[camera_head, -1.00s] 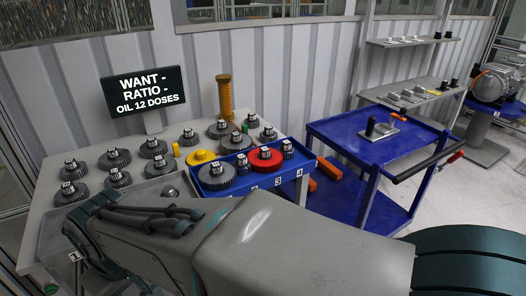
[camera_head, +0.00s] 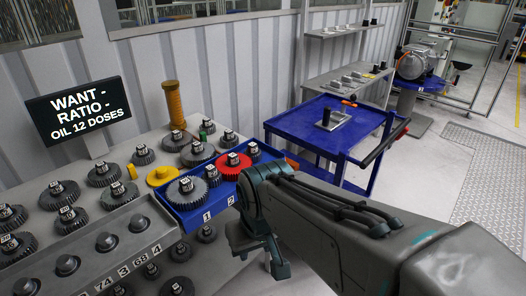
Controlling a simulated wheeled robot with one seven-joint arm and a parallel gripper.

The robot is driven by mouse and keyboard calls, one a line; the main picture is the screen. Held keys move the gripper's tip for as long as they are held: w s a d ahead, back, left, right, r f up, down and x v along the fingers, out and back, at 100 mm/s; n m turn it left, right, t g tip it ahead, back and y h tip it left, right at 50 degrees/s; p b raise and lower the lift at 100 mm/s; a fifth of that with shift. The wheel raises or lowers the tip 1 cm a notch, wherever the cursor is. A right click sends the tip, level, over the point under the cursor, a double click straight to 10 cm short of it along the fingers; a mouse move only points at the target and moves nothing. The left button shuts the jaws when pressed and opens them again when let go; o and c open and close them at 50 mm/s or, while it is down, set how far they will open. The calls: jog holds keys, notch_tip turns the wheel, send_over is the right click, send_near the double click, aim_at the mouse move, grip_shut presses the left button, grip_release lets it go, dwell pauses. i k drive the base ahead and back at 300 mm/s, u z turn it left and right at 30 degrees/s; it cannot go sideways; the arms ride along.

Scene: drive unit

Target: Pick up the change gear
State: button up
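Several dark toothed gears with labelled hubs stand on the grey table, such as one at the left (camera_head: 60,194) and one nearer the middle (camera_head: 104,173). A blue tray (camera_head: 190,221) holds a large grey gear (camera_head: 187,192), a red gear (camera_head: 233,165) and smaller dark gears. A yellow gear (camera_head: 162,176) lies just left of the tray. Which one is the change gear cannot be told. My gripper (camera_head: 262,260) hangs at the tray's front right, apart from the gears. Its fingers look spread, with nothing visible between them.
A sign (camera_head: 78,110) reads "WANT - RATIO - OIL 12 DOSES". A yellow-brown column (camera_head: 174,104) stands at the table's back. A numbered grey rack (camera_head: 125,250) fills the front. A blue cart (camera_head: 325,124) stands to the right, with open floor beyond.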

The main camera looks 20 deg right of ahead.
aim_at(230, 165)
jog(key=z, duration=0.9)
jog(key=i, duration=1)
